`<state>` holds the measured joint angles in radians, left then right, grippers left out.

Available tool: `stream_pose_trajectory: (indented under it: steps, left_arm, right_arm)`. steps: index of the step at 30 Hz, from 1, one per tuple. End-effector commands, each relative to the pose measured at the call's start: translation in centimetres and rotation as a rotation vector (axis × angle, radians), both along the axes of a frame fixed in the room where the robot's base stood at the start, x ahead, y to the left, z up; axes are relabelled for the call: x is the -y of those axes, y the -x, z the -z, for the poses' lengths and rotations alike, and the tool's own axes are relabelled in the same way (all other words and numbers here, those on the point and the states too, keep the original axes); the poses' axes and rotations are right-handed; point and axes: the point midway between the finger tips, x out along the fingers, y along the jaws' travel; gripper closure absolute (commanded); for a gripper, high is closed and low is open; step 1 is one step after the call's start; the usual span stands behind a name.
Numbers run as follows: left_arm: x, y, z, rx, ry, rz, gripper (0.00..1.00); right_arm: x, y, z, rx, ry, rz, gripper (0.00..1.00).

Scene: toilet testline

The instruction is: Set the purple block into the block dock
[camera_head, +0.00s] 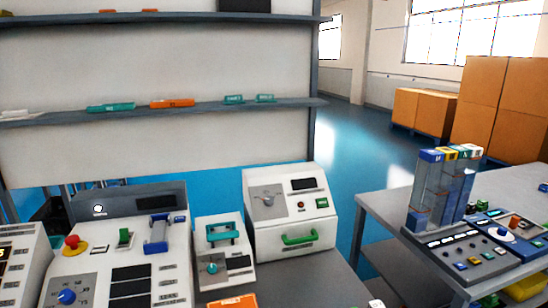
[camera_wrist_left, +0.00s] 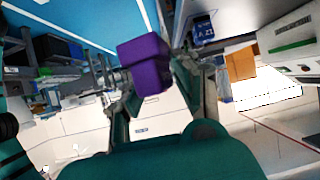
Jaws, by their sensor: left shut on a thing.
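The purple block (camera_wrist_left: 146,65) shows in the left wrist view, between the fingers of my left gripper (camera_wrist_left: 155,92). The gripper is shut on it, and the block sticks out past the fingertips. The block looks tilted in this view. Neither gripper shows in the head view, and my right gripper is in neither view. I cannot pick out the block dock for certain in either view.
In the head view, a control panel (camera_head: 90,285) with a red knob stands at the lower left. A white box with a green handle (camera_head: 300,239) stands right of it. A side table (camera_head: 384,209) carries clear columns (camera_head: 440,190) and another panel. Shelves (camera_head: 200,113) rise behind.

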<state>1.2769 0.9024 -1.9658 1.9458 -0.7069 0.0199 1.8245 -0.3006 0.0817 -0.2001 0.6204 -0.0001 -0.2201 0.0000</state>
Motion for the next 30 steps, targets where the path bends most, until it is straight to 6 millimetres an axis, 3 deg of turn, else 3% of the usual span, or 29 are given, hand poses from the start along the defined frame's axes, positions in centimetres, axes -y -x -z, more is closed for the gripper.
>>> stream_pose_trajectory:
  steps: [14, 23, 30]
  left_arm:
    - [1.2, -3.4, -4.9, -0.006, 0.0, -0.282, 1.0]
    - [0.0, -5.0, -7.4, -0.012, 0.0, -0.504, 1.0]
    - [-2.4, -5.8, -8.6, -0.014, 0.0, -0.71, 1.0]
  right_arm:
    - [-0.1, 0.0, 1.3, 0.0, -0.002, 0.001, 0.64]
    - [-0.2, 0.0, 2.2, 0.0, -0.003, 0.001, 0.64]
    - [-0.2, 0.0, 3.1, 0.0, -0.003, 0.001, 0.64]
